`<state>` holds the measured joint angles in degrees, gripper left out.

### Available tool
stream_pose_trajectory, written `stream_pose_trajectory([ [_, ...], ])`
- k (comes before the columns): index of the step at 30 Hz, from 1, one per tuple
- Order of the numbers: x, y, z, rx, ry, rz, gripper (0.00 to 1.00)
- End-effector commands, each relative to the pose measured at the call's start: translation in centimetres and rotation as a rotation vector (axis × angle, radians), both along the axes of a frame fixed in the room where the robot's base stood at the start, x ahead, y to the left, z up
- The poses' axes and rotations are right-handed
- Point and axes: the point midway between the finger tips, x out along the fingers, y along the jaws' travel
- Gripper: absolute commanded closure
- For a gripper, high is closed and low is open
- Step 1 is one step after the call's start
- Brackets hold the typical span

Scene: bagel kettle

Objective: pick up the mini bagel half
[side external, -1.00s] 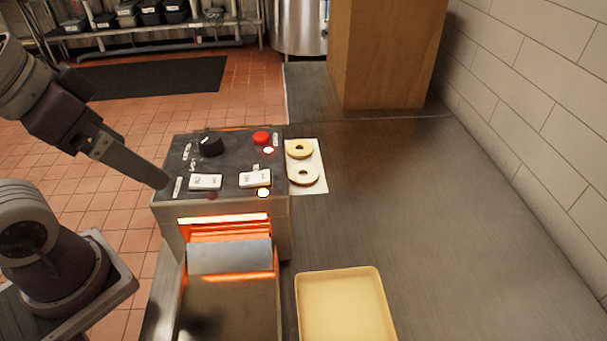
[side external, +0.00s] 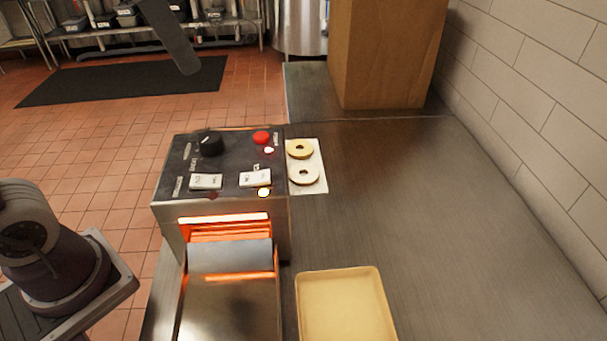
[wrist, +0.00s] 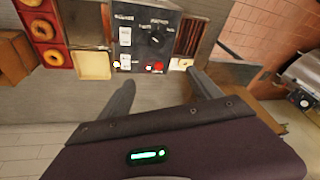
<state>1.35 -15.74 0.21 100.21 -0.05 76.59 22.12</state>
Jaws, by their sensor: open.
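Two mini bagel halves lie on a white sheet (side external: 319,184) beside the toaster, one behind the other in the side view: the far one (side external: 299,149) and the near one (side external: 304,175). In the wrist view they are small, near the sheet at the toaster's right end, and partly hard to make out (wrist: 185,63). My gripper (wrist: 160,78) is open and empty, its two fingers wide apart. In the side view only one dark finger shows at the top left, high above and left of the bagel halves, touching nothing.
The conveyor toaster (side external: 222,152), with orange glowing heat and knobs on top, stands left of the sheet. A yellow tray (side external: 345,308) lies in front. A tall wooden box (side external: 385,55) stands behind. The counter at right is clear. Red trays (wrist: 62,40) hold ring-shaped bread.

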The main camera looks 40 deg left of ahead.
Motion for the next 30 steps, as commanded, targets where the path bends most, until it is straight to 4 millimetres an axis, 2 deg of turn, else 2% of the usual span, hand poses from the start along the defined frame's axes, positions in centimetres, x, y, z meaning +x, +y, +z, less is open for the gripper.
stream_pose_trajectory([
  [1, 2.5, -0.2, 0.4, 0.022, 0.034, -0.068, 0.27],
  [3, 5.9, -0.4, 0.8, 0.054, 0.078, -0.182, 0.27],
  [6, 10.0, -0.8, 0.5, 0.088, 0.134, -0.33, 0.27],
  [12, 15.8, -1.5, -1.7, 0.125, 0.213, -0.556, 0.27],
  [18, 19.4, -2.0, -4.5, 0.142, 0.27, -0.727, 0.27],
  [23, 21.4, -2.4, -6.8, 0.149, 0.305, -0.84, 0.27],
  [30, 21.3, -2.4, -10.0, 0.148, 0.313, -0.855, 0.27],
])
